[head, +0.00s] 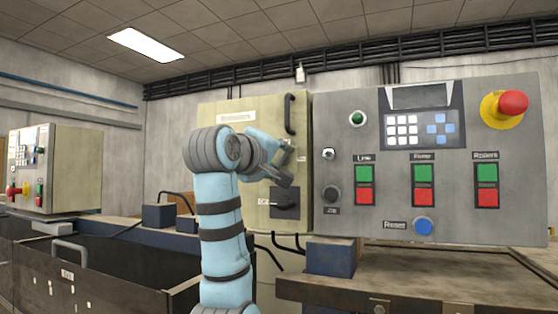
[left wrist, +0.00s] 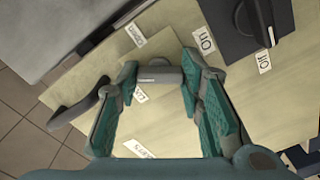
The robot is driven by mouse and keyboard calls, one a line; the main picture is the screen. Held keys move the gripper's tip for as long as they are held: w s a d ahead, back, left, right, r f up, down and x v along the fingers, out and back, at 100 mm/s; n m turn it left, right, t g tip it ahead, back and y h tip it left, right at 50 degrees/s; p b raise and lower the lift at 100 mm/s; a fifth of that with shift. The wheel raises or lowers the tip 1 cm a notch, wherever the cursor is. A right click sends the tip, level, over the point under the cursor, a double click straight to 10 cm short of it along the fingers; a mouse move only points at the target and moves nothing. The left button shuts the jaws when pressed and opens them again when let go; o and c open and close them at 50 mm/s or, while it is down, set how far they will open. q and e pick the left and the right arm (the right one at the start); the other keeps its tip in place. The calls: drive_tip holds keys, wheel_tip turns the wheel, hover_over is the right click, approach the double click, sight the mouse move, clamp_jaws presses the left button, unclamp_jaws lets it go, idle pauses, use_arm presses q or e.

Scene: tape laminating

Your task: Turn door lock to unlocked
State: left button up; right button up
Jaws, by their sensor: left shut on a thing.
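The cabinet door (head: 222,112) is a pale yellow panel with a black handle (head: 290,113). My left gripper (head: 287,163) is at the door's right side, below the handle and above a black rotary switch (head: 285,204). In the left wrist view, the grey door lock (left wrist: 160,76), with a pale mark on its face, sits between my two teal fingertips. They are shut on it. Small labels (left wrist: 136,35) lie beside the lock, too skewed to read surely. In the head view my gripper hides the lock. My right gripper is not in view.
A grey control panel (head: 348,110) with green and red buttons and a red emergency knob (head: 513,103) stands right of the door. The black switch (left wrist: 250,25) is close to my fingers in the wrist view. A dark bin (head: 120,270) is at lower left.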

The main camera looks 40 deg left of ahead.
use_arm(q)
drive_tip(key=m, duration=0.5)
drive_tip(key=shift+m, duration=0.3)
drive_tip(key=m, duration=0.5)
drive_tip(key=shift+m+p, duration=0.4)
drive_tip(key=o, duration=1.2)
drive_tip(key=shift+c, duration=0.2)
drive_tip(key=shift+s, duration=0.1)
drive_tip(key=v, duration=0.7)
drive_tip(key=shift+s, duration=0.2)
drive_tip(key=shift+w, duration=0.15)
